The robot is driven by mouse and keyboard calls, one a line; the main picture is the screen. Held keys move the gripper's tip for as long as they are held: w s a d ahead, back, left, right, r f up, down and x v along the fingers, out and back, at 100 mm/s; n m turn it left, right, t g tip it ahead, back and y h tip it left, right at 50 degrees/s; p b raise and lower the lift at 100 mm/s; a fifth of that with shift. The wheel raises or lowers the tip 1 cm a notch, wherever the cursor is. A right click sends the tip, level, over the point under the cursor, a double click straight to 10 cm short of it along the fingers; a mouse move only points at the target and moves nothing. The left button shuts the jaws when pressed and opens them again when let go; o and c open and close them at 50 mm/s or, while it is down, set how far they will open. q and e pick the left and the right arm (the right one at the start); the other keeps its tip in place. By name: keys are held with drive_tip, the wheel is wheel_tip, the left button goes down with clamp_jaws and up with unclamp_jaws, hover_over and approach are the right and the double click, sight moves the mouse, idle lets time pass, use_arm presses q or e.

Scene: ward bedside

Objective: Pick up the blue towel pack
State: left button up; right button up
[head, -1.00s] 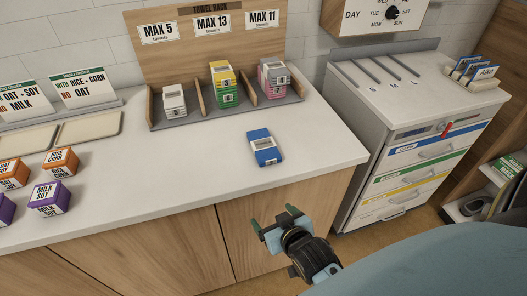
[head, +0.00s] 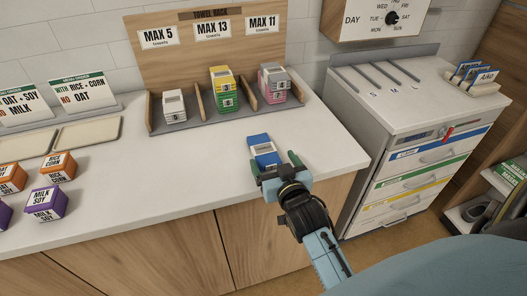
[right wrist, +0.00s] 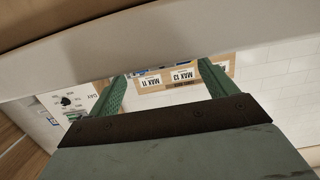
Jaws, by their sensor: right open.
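The blue towel pack (head: 264,149), blue with a white label, lies on the white counter in front of the towel rack. My right gripper (head: 274,163) is open and empty. In the head view its green fingers are at the near side of the pack, one on each side of its near end; I cannot tell whether they touch it. In the right wrist view the open fingers (right wrist: 164,80) show with the rack signs beyond, upside down, and the pack is not clearly seen. My left gripper is not in view.
The towel rack (head: 192,50) holds white, yellow-green and pink-grey packs in separate slots. Orange and purple boxes (head: 47,203) stand at the left near empty trays (head: 88,132). A drawer cart (head: 405,130) stands to the right. The counter left of the pack is clear.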

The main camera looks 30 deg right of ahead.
sight(265, 153)
drive_tip(key=x, duration=0.5)
drive_tip(key=shift+w+a+f+b, duration=0.2)
drive_tip(key=shift+w+f+b, duration=0.05)
drive_tip(key=shift+w+b, duration=0.1)
drive_tip(key=c, duration=1.1)
